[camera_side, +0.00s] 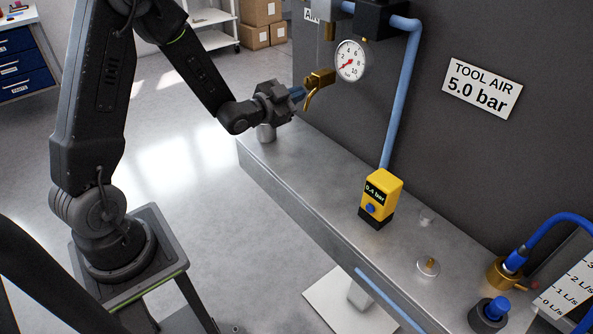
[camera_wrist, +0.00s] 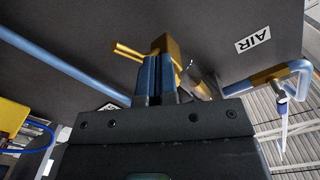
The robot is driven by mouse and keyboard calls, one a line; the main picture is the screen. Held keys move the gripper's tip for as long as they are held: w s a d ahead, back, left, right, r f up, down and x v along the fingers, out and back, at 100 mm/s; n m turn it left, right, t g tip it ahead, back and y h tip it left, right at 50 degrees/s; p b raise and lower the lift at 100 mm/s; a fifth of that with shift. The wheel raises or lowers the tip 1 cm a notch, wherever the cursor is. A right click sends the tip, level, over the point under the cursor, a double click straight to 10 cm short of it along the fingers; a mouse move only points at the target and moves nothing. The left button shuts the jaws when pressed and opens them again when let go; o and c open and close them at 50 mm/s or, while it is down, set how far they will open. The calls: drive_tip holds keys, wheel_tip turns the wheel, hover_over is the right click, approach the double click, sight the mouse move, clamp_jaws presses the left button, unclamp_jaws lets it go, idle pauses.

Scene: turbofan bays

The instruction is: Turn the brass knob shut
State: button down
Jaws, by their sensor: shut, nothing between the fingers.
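A brass fitting (camera_side: 321,77) with a thin lever-like arm hanging down from it sits just below and left of the round pressure gauge; it is the likeliest brass knob. It also shows in the wrist view (camera_wrist: 166,46), with two thin brass prongs pointing left. My gripper (camera_side: 300,93) is shut, its blue fingers pointing at this fitting. In the wrist view my fingertips (camera_wrist: 157,62) lie right over or against the brass; I cannot tell whether they touch. Nothing shows between the fingers, and they hide part of the fitting.
The gauge (camera_side: 350,61) has a red needle. A yellow meter (camera_side: 381,194) reading 0.4 bar stands on the grey bench (camera_side: 320,170). A blue pipe (camera_side: 402,95) runs down the dark wall. A "TOOL AIR 5.0 bar" sign (camera_side: 482,89) hangs right. Another brass fitting (camera_side: 500,273) with a blue hose is at lower right.

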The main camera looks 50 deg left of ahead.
drive_tip(key=shift+w+r, duration=0.45)
drive_tip(key=shift+r, duration=0.05)
drive_tip(key=shift+f, duration=0.1)
idle(0.3)
drive_tip(key=s, duration=0.6)
drive_tip(key=shift+a+f, duration=0.25)
drive_tip(key=shift+f, duration=0.1)
drive_tip(key=s+d+r+n+g+y, duration=0.2)
drive_tip(key=s+d+r+n+g, duration=0.1)
drive_tip(key=s+d+r+g, duration=0.25)
drive_tip(key=s+d+r+n+g+h, duration=0.1)
drive_tip(key=s+d+g, duration=0.2)
drive_tip(key=s, duration=0.5)
drive_tip(key=s+d+r+n+g+h, duration=0.1)
drive_tip(key=s+d+r+g, duration=0.1)
drive_tip(key=s, duration=0.7)
drive_tip(key=d+g, duration=0.1)
drive_tip(key=d, duration=0.1)
drive_tip(key=shift+d+n+g, duration=0.35)
drive_tip(key=shift+n, duration=0.05)
